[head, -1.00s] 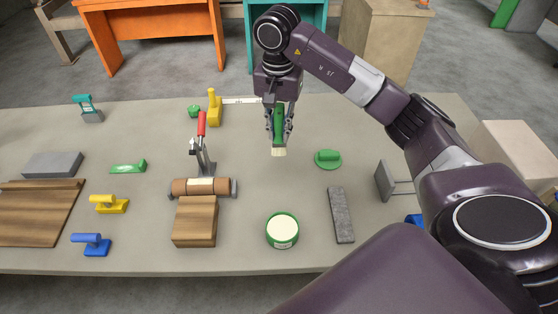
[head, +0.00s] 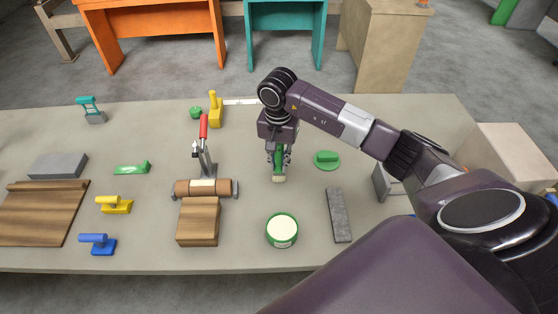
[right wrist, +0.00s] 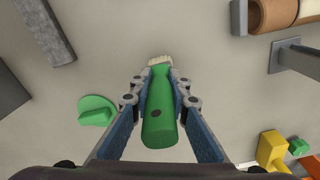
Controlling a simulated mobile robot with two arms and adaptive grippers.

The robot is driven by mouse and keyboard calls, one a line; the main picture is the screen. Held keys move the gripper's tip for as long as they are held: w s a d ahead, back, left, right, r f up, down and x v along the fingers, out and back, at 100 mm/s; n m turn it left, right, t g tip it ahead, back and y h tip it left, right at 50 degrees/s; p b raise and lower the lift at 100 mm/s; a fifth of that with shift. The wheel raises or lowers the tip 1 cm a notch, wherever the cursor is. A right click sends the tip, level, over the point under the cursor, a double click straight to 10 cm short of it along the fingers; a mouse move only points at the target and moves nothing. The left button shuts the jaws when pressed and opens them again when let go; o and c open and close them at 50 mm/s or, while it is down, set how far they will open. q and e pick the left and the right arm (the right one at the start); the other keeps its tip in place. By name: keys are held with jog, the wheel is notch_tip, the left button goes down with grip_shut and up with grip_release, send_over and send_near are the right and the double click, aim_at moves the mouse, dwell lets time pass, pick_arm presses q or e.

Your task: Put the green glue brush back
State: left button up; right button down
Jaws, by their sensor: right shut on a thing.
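The green glue brush (head: 278,178) is upright with its pale bristles down, over the middle of the table. My right gripper (head: 278,160) is shut on its green handle. In the right wrist view the brush (right wrist: 160,112) sits between both fingers (right wrist: 160,98), bristle end pointing away. I cannot tell whether the bristles touch the table. A round green-rimmed pot (head: 282,240) with a cream top stands nearer to me, apart from the brush. My left gripper is out of view.
A green disc with a handle (head: 326,159) lies right of the brush, and a grey bar (head: 339,214) lies nearer. A red-handled clamp (head: 203,150) and wooden roller (head: 203,187) stand left. Yellow (head: 116,206) and blue (head: 99,244) handled tools are farther left.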

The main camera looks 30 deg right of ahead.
jog(key=shift+f, duration=0.15)
jog(key=c, duration=1.8)
grip_release()
jog(key=shift+r, duration=0.3)
notch_tip(320, 180, up, 10)
jog(key=b, duration=0.3)
jog(key=shift+a+r+b, duration=0.15)
jog(key=shift+r+b, duration=0.05)
jog(key=shift+b, duration=0.15)
jog(key=shift+s+r, duration=0.15)
jog(key=shift+r, duration=0.55)
